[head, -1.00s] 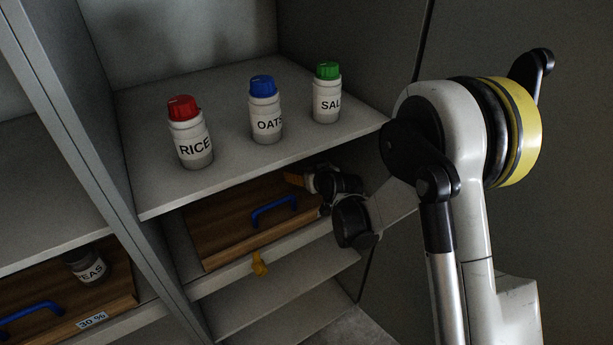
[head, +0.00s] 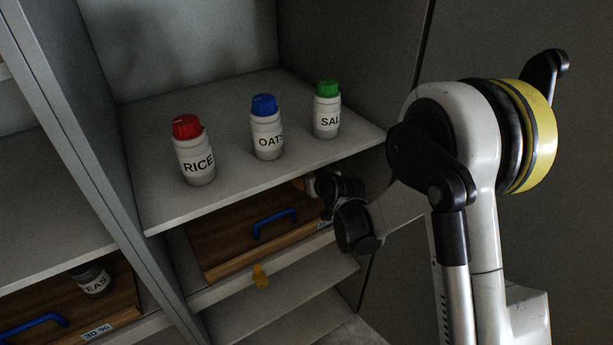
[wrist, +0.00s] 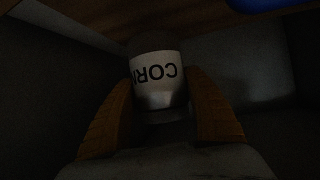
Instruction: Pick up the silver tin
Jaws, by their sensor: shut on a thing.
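The silver tin (wrist: 160,93) is a metallic can with a white label that reads upside down, apparently CORN. In the wrist view it sits between the two orange fingers of my gripper (wrist: 160,100), which is shut on it. In the head view my gripper (head: 303,184) is under the shelf, above the right end of the wooden drawer. There the shelf edge hides most of the fingers, and the tin is not visible.
Jars marked RICE (head: 196,160), OATS (head: 267,135) and SAL (head: 327,118) stand on the shelf (head: 240,195) above. The wooden drawer (head: 225,240) has a blue handle (head: 275,222). A jar (head: 95,283) stands in the left compartment.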

